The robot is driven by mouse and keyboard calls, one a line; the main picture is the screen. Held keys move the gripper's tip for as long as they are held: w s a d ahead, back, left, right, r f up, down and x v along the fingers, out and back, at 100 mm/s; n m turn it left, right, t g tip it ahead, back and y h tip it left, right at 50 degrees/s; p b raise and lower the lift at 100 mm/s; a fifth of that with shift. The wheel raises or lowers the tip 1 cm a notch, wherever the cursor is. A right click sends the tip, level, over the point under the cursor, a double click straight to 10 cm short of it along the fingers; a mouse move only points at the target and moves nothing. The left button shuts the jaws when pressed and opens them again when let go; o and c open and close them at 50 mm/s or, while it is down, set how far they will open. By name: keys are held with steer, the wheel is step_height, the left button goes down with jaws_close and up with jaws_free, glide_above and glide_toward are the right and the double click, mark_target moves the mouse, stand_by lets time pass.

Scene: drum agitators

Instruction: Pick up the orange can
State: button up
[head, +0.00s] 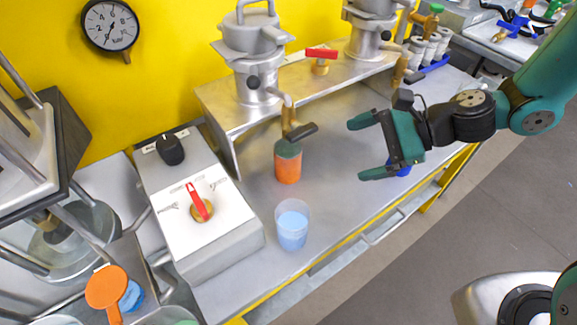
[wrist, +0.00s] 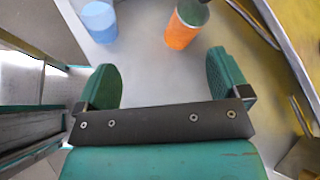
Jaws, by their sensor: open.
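The orange can (head: 288,168) stands upright on the grey metal bench, with a dark green top, below a brass spout. It also shows in the wrist view (wrist: 181,31), ahead of the fingers and a little right of the middle between them. My gripper (head: 356,149) is open and empty, to the right of the can and apart from it. In the wrist view its two green fingers (wrist: 161,82) are spread wide with bare bench between them.
A clear cup of blue liquid (head: 292,228) stands near the can, toward the bench's front edge. A metal shelf (head: 230,112) carries drum agitators (head: 252,60) behind the can. A grey control box (head: 205,220) with a red lever is at left. A blue object (head: 403,170) is partly hidden behind my gripper.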

step_height(320, 180, down, 5)
steer(key=w+d+m+t+y, duration=0.1)
steer(key=w+d+m+t, duration=0.1)
steer(key=m, duration=0.4)
glide_toward(291, 162)
steer(key=shift+m+t, duration=0.3)
steer(key=shift+m, duration=0.1)
steer(key=w+a+f, duration=0.2)
steer(key=f, duration=0.1)
steer(key=w+a+f, duration=0.1)
steer(key=f, duration=0.1)
steer(key=shift+w+a+p, duration=0.2)
steer(key=shift+a+p, duration=0.15)
steer(key=shift+a, duration=0.05)
steer(key=shift+f+p+x, duration=0.2)
steer(key=shift+p+x, duration=0.35)
steer(key=shift+x, duration=2.4)
steer(key=shift+d, duration=0.1)
steer(key=c, duration=1.1)
steer(key=shift+r, duration=0.15)
